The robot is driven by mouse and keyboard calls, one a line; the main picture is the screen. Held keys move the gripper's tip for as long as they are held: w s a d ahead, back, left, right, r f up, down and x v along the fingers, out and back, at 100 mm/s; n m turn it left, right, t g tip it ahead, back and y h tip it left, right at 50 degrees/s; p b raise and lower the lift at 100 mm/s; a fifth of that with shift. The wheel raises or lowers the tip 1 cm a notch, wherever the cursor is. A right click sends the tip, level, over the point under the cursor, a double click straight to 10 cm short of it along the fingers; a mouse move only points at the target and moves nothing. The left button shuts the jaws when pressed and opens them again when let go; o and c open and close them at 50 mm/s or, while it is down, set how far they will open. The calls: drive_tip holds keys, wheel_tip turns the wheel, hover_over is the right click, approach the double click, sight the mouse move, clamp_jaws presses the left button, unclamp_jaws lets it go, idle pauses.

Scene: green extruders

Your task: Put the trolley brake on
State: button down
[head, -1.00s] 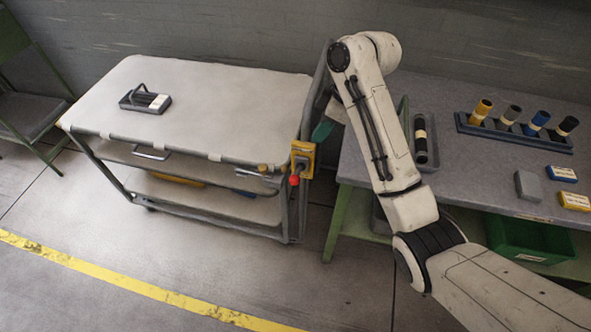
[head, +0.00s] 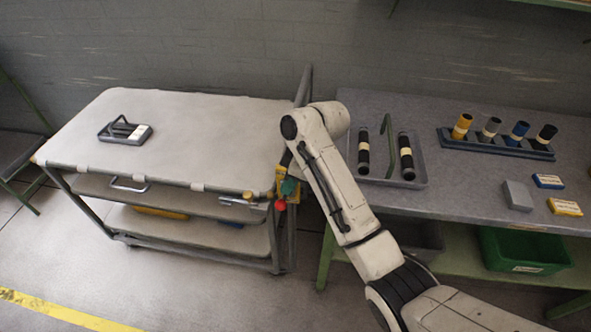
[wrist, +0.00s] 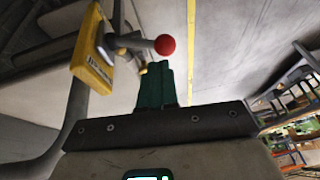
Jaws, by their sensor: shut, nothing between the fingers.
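The trolley (head: 215,135) stands left of my arm, with a pale top and two lower shelves. Its brake is a yellow plate (wrist: 92,50) with a lever ending in a red ball knob (wrist: 164,45), on the trolley's right end. In the head view the red knob (head: 280,205) shows just below my gripper (head: 290,187). In the wrist view my gripper (wrist: 154,85) has its green fingers shut and empty, their tips just below the knob in the picture. I cannot tell whether they touch the knob or lever.
A grey workbench (head: 385,103) stands close on the right, with a tray (head: 415,172) of dark cylinders and a rack (head: 480,147) of coloured ones. A green bin (head: 525,250) sits beneath it. The trolley's upright handle (head: 304,85) rises beside my arm. Open floor lies in front.

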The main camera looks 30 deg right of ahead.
sight(283, 207)
drive_tip(key=shift+s+a+f, duration=0.1)
drive_tip(key=shift+a+f, duration=0.15)
drive_tip(key=shift+f, duration=0.4)
drive_tip(key=shift+s+a+f, duration=0.1)
drive_tip(key=shift+a+f, duration=0.1)
drive_tip(key=shift+f, duration=0.45)
drive_tip(key=shift+a+f, duration=0.1)
drive_tip(key=shift+s+a+f, duration=0.1)
drive_tip(key=shift+s+f, duration=0.05)
drive_tip(key=shift+s, duration=0.05)
drive_tip(key=shift+s+a+f+t+h, duration=0.4)
drive_tip(key=shift+s+f+t+h, duration=0.2)
drive_tip(key=shift+f+t, duration=0.15)
wheel_tip(283, 207, down, 9)
drive_tip(key=s+a+n+t+h+b, duration=0.1)
drive_tip(key=n+t+h+b, duration=0.1)
drive_tip(key=t+h+b, duration=0.2)
drive_tip(key=shift+s+a+r+t+b, duration=0.15)
drive_tip(key=shift+s+t+b, duration=0.2)
drive_tip(key=shift+t+b, duration=1.3)
